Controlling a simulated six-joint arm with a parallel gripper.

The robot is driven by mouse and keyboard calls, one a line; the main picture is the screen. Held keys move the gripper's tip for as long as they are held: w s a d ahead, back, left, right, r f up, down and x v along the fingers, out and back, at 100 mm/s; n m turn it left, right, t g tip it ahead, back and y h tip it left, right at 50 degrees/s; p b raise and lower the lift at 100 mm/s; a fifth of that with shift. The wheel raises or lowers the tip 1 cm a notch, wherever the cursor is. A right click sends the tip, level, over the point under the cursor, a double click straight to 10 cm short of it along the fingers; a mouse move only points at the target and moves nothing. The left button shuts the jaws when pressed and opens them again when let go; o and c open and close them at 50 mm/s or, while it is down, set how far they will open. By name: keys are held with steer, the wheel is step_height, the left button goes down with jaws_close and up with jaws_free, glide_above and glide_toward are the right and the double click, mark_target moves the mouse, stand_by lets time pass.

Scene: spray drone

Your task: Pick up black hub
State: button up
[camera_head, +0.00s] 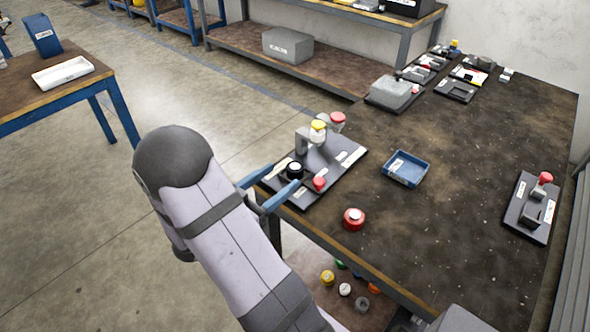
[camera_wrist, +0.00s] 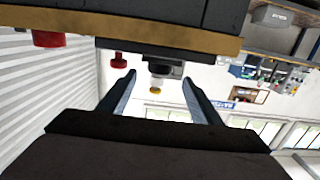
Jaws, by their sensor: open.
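The black hub (camera_head: 294,172) is a small round black part with a white top. It stands on a dark board (camera_head: 325,165) at the table's near left corner. My gripper (camera_head: 285,174) is open, its two blue fingers reaching in from the table edge toward the hub. In the head view I cannot tell whether the fingers touch it. The wrist view is upside down; there a black part, apparently the hub (camera_wrist: 165,68), shows beyond and between the open fingertips (camera_wrist: 159,77), with nothing gripped.
A red-topped part (camera_head: 319,184) stands close right of the hub. Bottles with yellow (camera_head: 318,126) and red (camera_head: 338,118) caps stand behind. A red part (camera_head: 354,219) and blue tray (camera_head: 405,169) lie on the table (camera_head: 450,220).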

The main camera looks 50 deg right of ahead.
mark_target(290, 170)
steer(key=shift+d+f, duration=0.1)
steer(key=shift+d, duration=2.4)
steer(key=shift+c, duration=0.5)
steer(key=c, duration=1.2)
step_height(290, 170, up, 10)
steer(key=p, duration=0.2)
